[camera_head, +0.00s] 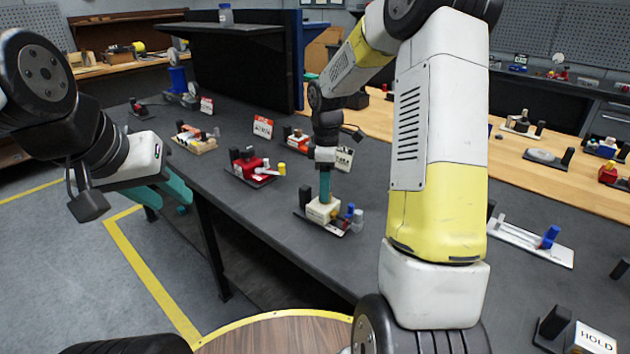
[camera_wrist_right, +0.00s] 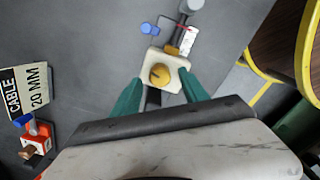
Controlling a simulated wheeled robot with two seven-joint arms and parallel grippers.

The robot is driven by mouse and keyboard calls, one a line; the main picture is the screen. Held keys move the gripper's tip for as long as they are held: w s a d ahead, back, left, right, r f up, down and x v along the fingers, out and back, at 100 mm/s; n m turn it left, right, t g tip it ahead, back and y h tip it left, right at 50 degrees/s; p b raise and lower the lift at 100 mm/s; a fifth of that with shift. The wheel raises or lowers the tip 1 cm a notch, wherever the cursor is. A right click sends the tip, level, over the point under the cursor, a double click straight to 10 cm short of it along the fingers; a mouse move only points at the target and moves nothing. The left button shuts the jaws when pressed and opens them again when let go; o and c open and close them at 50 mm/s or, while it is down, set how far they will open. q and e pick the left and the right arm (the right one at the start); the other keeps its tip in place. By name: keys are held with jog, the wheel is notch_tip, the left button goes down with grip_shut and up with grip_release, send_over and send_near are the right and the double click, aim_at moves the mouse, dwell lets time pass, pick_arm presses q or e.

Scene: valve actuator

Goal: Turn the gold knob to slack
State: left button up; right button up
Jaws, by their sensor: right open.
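The gold knob (camera_wrist_right: 160,74) is round with a dark slot and sits on a cream block (camera_wrist_right: 178,62), seen in the right wrist view. In the head view the cream block (camera_head: 318,214) stands on a dark plate on the grey table, its knob hidden under my gripper. My right gripper (camera_wrist_right: 160,84) points down over the block, its teal fingers apart on either side of the knob; I cannot tell whether they touch. It also shows in the head view (camera_head: 325,188). My left gripper (camera_head: 165,192) hangs over the floor at the left, away from the table; its finger gap is unclear.
A blue knob (camera_wrist_right: 149,28) and a grey cylinder (camera_wrist_right: 190,6) stand beside the cream block. A red fixture (camera_head: 250,165) is to its left. A card reading CABLE 20 MM (camera_wrist_right: 26,88) stands nearby.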

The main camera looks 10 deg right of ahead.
notch_tip(320, 180, up, 6)
jog(key=shift+r, duration=0.1)
dwell(0.4)
jog(key=shift+s+r, duration=0.2)
jog(key=shift+r, duration=0.15)
jog(key=s+r+m+t, duration=0.2)
jog(key=s+r+m, duration=0.1)
jog(key=s, duration=0.5)
jog(key=s+a+r+m+t+y, duration=0.1)
jog(key=s+r+m+t, duration=0.1)
jog(key=s+r+m, duration=0.2)
jog(key=s+a+r+m+t+y, duration=0.1)
jog(key=s+r+m+t, duration=0.1)
jog(key=s+r+m, duration=0.2)
jog(key=s+m, duration=0.3)
jog(key=s, duration=0.5)
jog(key=shift+a, duration=0.15)
